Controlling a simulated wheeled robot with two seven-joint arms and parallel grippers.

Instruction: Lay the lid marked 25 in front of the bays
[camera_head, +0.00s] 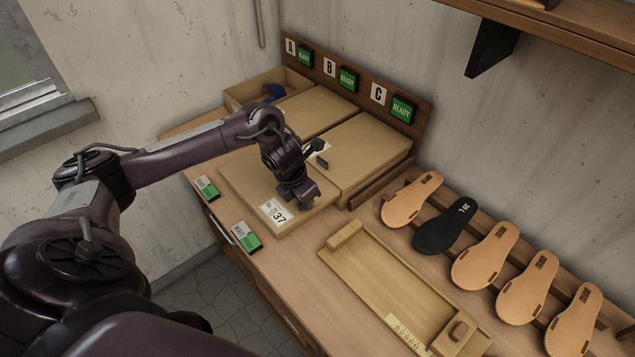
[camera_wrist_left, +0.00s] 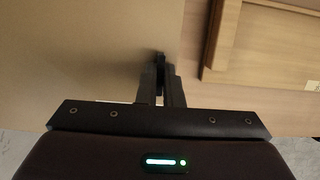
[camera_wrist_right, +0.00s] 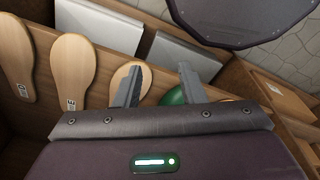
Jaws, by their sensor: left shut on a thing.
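A flat tan lid marked 37 (camera_head: 245,185) is in front of the bays. My left gripper (camera_head: 303,200) is shut on its right-hand edge; the lid's broad face also fills the left of the left wrist view (camera_wrist_left: 80,50). I cannot tell whether the lid rests fully on the bench. Bay A (camera_head: 240,92) is open, with a blue thing inside. Tan lids cover bay B (camera_head: 315,108) and bay C (camera_head: 370,150); a white label by my wrist is mostly hidden. No number 25 is readable. My right gripper (camera_wrist_right: 160,85) is open and empty.
Green READY signs (camera_head: 348,79) stand behind the bays. Two WAIT-style tags (camera_head: 246,236) lie along the bench's front edge. A wooden tray (camera_head: 390,285) lies right of the lid. Sandal soles (camera_head: 485,255) lean on a rack at the right. A shelf (camera_head: 570,30) overhangs.

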